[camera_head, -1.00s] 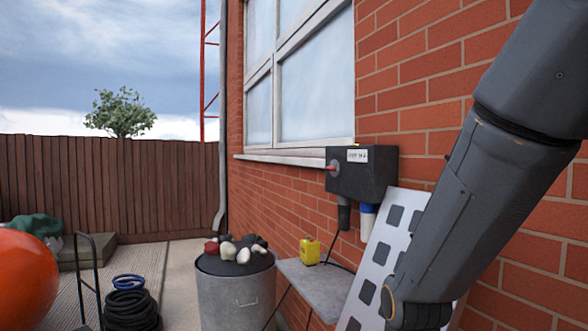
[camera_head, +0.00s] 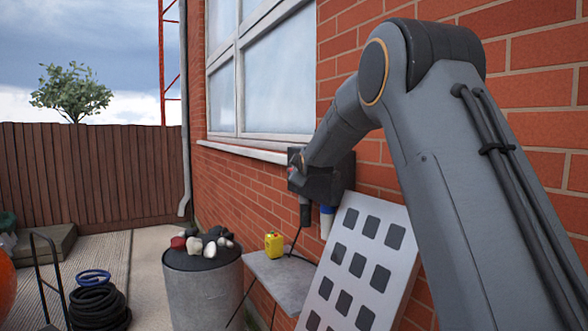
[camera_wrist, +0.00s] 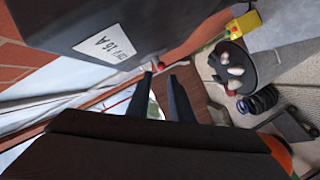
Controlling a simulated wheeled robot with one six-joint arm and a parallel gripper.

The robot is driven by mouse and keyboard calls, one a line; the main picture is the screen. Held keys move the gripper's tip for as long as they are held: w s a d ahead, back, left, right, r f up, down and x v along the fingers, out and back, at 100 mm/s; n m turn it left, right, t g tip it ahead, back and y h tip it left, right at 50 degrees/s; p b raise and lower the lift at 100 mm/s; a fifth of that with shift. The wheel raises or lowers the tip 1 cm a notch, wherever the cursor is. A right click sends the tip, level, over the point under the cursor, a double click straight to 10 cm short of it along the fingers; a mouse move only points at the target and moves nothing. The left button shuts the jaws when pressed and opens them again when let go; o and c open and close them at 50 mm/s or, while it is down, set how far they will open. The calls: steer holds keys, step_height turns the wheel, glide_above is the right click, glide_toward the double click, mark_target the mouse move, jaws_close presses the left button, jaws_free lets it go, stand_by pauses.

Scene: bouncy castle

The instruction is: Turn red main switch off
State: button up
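The dark grey switch box (camera_head: 335,181) is on the brick wall below the window, partly hidden by my arm in the head view. It fills the upper left of the wrist view (camera_wrist: 140,22), with a white "16 A" label. A small red part of the main switch (camera_wrist: 159,64) shows at the box's edge. My gripper (camera_wrist: 160,75) has two dark fingers with a gap between them, and nothing is seen held. The fingertips appear just short of the red switch; contact cannot be told. The switch's on/off position cannot be read.
A grey shelf (camera_head: 283,281) with a yellow canister (camera_head: 274,244) is below the box. A white panel with dark squares (camera_head: 398,290) leans at the wall. A metal bin (camera_head: 205,292) stands left of the shelf, and coiled hose (camera_head: 97,308) lies farther left.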

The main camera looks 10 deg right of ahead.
steer(key=p+x, duration=0.2)
steer(key=x, duration=0.5)
steer(key=shift+p, duration=0.35)
steer(key=shift+f, duration=0.1)
jaws_close()
